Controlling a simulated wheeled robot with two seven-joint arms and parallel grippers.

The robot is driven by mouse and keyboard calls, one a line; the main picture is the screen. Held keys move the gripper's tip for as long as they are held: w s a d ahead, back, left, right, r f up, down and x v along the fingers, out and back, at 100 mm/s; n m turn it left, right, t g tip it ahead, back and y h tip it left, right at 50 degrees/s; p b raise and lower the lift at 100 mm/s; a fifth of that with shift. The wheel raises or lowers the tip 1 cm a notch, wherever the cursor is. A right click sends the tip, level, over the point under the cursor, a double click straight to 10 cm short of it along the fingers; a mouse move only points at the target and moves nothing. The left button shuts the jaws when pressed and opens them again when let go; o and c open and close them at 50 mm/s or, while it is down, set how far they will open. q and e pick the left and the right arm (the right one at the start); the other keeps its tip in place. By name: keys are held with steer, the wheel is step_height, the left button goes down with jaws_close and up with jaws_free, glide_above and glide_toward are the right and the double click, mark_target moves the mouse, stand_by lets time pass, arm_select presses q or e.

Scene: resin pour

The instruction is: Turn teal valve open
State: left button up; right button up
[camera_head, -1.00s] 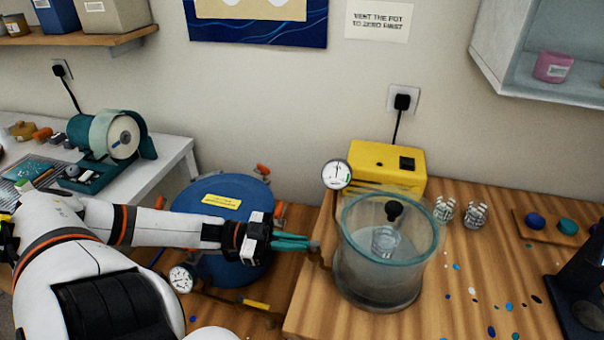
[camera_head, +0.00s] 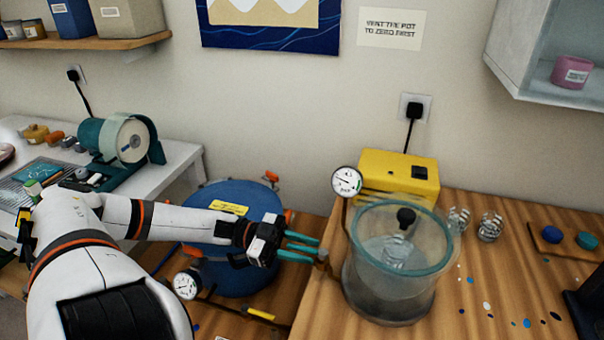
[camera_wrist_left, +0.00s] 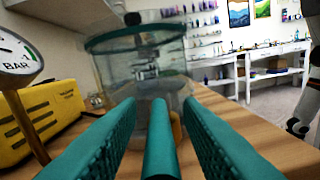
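The teal valve's handle (camera_wrist_left: 160,140) shows in the left wrist view as a teal bar between my two teal fingers, with a gap on each side. My left gripper (camera_head: 303,248) is open around it, at the left side of the clear chamber (camera_head: 402,305). In the head view the fingers hide most of the handle, and a brown fitting (camera_head: 322,258) shows at their tips. The chamber has a teal rim and a clear cup (camera_head: 397,257) inside. My right gripper is not in view.
A round gauge (camera_head: 346,182) stands by the yellow pump (camera_head: 398,176), its needle tilted to the left. A blue pot (camera_head: 240,272) with a second gauge (camera_head: 186,285) sits below my left forearm. Two wire-like pieces (camera_head: 490,228) stand right of the chamber.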

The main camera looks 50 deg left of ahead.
arm_select(q)
steer(key=p+v, duration=0.1)
steer(key=v, duration=1.1)
steer(key=shift+f, duration=0.1)
stand_by(0.5)
